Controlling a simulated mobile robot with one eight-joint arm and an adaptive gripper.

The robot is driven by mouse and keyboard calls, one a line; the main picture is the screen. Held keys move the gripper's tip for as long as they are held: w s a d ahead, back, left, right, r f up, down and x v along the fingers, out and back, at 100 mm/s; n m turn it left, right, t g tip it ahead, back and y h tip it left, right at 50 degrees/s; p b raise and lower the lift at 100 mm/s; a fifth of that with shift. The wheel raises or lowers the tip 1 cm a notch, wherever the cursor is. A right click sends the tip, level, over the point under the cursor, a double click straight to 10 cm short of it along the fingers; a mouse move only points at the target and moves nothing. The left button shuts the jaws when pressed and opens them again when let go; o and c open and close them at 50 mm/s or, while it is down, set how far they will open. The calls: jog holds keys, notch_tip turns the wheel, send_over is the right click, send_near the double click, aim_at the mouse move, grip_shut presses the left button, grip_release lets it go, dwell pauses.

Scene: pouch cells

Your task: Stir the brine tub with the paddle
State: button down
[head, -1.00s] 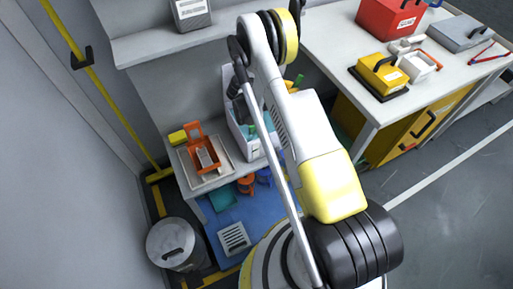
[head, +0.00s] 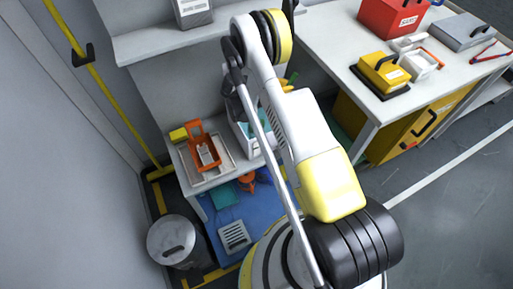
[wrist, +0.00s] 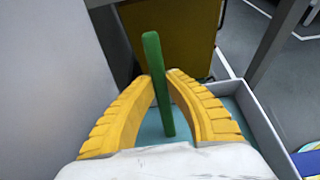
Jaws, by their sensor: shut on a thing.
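The green paddle (wrist: 153,60) stands slightly tilted between the two yellow fingers of my gripper (wrist: 162,78) in the wrist view. The fingers are shut on it. In the head view the tub (head: 238,140) stands on the low bench, partly behind my arm.
An orange holder (head: 204,150) sits in a pale tray on the bench, left of the tub, with a yellow block (head: 178,135) behind. A shelf (head: 170,42) overhangs the bench. A grey bin (head: 174,243) stands on the floor. A white table (head: 340,50) is at right.

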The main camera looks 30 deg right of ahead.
jog(key=shift+s+a, duration=0.75)
jog(key=shift+s, duration=1.6)
jog(key=w+d, duration=0.2)
jog(key=w, duration=0.4)
dwell(0.5)
dwell(0.4)
